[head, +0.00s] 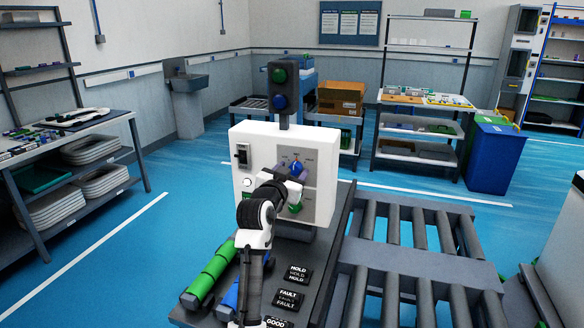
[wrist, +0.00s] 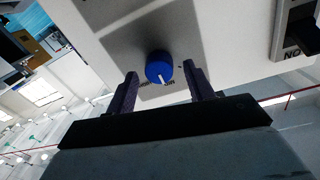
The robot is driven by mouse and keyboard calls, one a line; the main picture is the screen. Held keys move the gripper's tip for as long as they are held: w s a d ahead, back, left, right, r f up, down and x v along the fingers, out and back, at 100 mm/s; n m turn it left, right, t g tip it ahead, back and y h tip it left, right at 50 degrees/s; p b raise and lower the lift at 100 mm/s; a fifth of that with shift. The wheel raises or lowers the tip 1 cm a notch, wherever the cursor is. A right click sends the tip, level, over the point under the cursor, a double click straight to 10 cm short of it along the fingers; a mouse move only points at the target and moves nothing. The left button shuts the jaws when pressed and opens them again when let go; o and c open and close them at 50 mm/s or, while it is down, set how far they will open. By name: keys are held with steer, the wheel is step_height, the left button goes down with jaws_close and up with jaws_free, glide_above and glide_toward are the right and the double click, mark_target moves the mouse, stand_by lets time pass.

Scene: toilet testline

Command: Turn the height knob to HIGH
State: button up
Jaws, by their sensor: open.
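The height knob (wrist: 158,66) is a round blue dial on a white control box (head: 260,150). In the wrist view it has a white pointer mark at its lower edge, and the small lettering around it is too blurred to read surely. In the head view the blue knob (head: 296,168) shows just past my gripper (head: 291,177). In the wrist view my gripper (wrist: 160,80) is open, with one dark finger on each side of the knob's lower part. Gaps show between the fingers and the knob; I cannot tell whether they touch at depth.
The box also has a black switch (head: 242,155), a white button (head: 247,183) and a green knob (head: 296,208), partly behind my arm. A post with green and blue lamps (head: 283,86) stands above. Green (head: 208,273) and blue cylinders lie in front, beside a roller conveyor (head: 420,270).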

steer(key=shift+w+d, duration=0.15)
steer(key=shift+w, duration=0.15)
steer(key=c, duration=1)
